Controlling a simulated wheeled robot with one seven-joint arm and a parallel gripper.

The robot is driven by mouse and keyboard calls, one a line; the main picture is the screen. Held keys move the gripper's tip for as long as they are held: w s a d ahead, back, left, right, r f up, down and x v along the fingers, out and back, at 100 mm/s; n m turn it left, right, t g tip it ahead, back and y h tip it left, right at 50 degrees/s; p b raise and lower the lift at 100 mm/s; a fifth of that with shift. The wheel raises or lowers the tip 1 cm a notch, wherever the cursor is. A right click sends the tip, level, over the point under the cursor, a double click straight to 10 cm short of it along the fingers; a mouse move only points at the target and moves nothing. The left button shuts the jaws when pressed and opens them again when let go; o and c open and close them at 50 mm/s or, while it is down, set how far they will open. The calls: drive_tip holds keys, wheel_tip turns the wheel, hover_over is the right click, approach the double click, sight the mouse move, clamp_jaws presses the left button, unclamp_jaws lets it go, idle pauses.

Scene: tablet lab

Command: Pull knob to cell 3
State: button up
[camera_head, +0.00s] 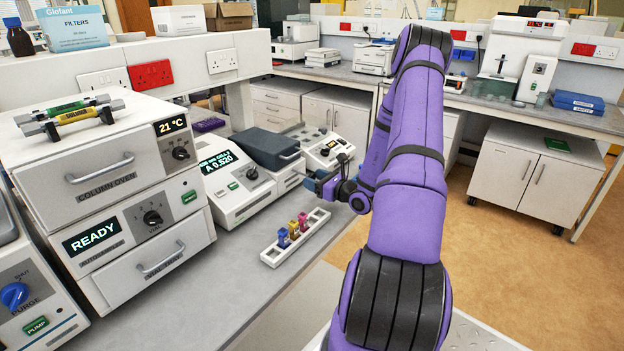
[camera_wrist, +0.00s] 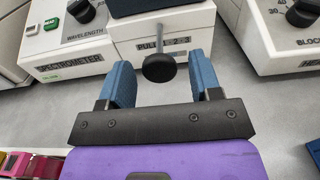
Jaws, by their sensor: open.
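The spectrometer (camera_head: 240,205) stands on the bench, its display reading A 0.520; its front also shows in the wrist view (camera_wrist: 85,55). Its round black pull knob (camera_wrist: 159,68) sticks out from the front panel under a label reading PULL 1-2-3. In the head view the knob is hidden or too small to make out. My gripper (camera_wrist: 162,76) is open, with one blue finger on each side of the knob and a visible gap to both. How deep the knob sits between the fingers is unclear. In the head view my gripper (camera_head: 316,181) is at the spectrometer's front right.
A white rack (camera_head: 270,257) with several coloured cuvettes stands on the bench in front of the spectrometer. A block heater-like unit (camera_head: 328,148) is beyond it. The column oven (camera_head: 100,165) and autosampler (camera_head: 135,235) are at left. Bare bench (camera_head: 205,300) lies in front.

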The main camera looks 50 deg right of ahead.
drive_tip(key=shift+w+a, duration=0.1)
drive_tip(key=shift+w, duration=0.6)
clamp_jaws()
drive_tip(key=shift+s+d+f, duration=0.1)
drive_tip(key=shift+s, duration=0.95)
drive_tip(key=shift+s+d, duration=0.1)
drive_tip(key=shift+s, duration=0.95)
unclamp_jaws()
drive_tip(key=shift+s, duration=0.15)
